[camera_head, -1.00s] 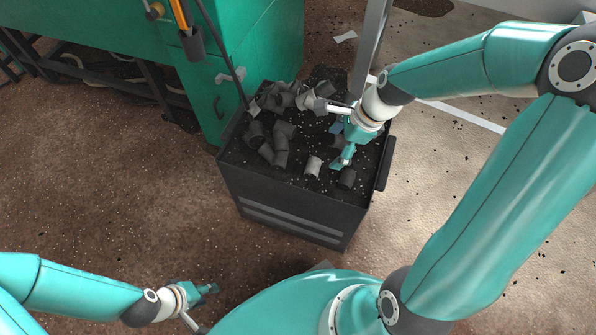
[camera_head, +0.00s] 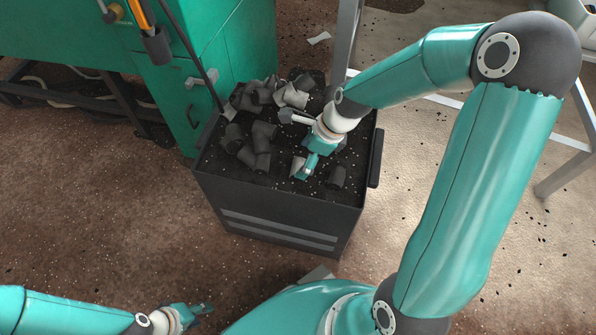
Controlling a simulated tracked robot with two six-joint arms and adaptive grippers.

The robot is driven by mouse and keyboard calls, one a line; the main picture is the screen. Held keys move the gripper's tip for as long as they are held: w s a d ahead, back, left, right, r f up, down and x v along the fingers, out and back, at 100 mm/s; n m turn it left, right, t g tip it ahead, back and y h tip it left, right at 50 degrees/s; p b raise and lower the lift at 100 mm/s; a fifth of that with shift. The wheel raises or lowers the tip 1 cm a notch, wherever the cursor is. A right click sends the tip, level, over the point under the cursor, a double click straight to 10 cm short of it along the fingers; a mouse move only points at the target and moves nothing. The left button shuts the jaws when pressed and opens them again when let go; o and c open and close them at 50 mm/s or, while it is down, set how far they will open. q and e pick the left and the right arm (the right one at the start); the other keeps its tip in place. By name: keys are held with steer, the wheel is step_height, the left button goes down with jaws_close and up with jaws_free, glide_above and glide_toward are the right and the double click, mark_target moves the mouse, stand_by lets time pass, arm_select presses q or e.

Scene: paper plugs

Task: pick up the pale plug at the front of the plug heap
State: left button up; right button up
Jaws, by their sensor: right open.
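The pale plug (camera_head: 297,164) lies on the dark granules near the front of the open bin (camera_head: 285,203), partly hidden by my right gripper. My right gripper (camera_head: 304,173) points down over the bin, open, with its fingers right at the plug's right side in the picture. I cannot tell whether they touch it or whether one finger is beyond it. My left gripper (camera_head: 205,308) is low at the bottom left, away from the bin, over the floor. Its jaw gap is too small to make out.
A heap of dark grey plugs (camera_head: 262,150) lies to the left, with other pale plugs (camera_head: 293,96) at the back. A dark plug (camera_head: 336,178) lies just right of my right gripper. A green cabinet (camera_head: 235,50) stands behind the bin at the left.

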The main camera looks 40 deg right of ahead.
mark_target(299, 165)
steer(key=b+x, duration=0.2)
steer(key=x, duration=0.1)
steer(key=b+x, duration=0.1)
steer(key=x, duration=0.1)
steer(key=shift+w+d+f, duration=0.1)
steer(key=shift+d+f, duration=0.1)
steer(key=shift+d, duration=0.05)
steer(key=c, duration=1.1)
steer(key=shift+r, duration=0.1)
steer(key=shift+r, duration=0.1)
